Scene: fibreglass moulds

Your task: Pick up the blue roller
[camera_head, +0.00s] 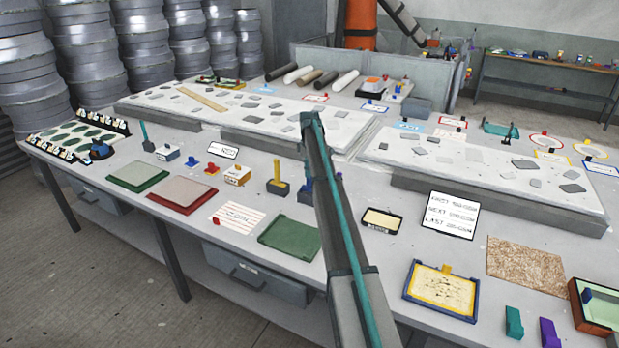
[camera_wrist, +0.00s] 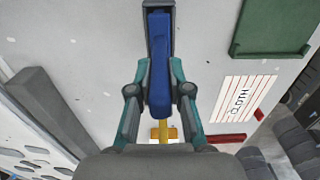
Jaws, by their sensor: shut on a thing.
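The blue roller (camera_wrist: 159,65) fills the middle of the wrist view, seen from above between the teal-and-grey fingers of my gripper (camera_wrist: 159,75). My gripper is shut on it, one finger on each side. A dark grey stand (camera_wrist: 149,40) shows under and around its far end; I cannot tell whether the roller still touches it. In the head view, a bit of the blue roller (camera_head: 306,183) shows just left of my arm, above its stand (camera_head: 306,197). My arm hides most of my gripper in that view.
A yellow roller (camera_head: 277,173) stands close by in a dark holder. A green tray (camera_head: 291,237) and the cloth sheet (camera_head: 239,216) lie nearer the table's front edge. A long stone-topped slab (camera_head: 240,110) is behind. Bare tabletop lies between these things.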

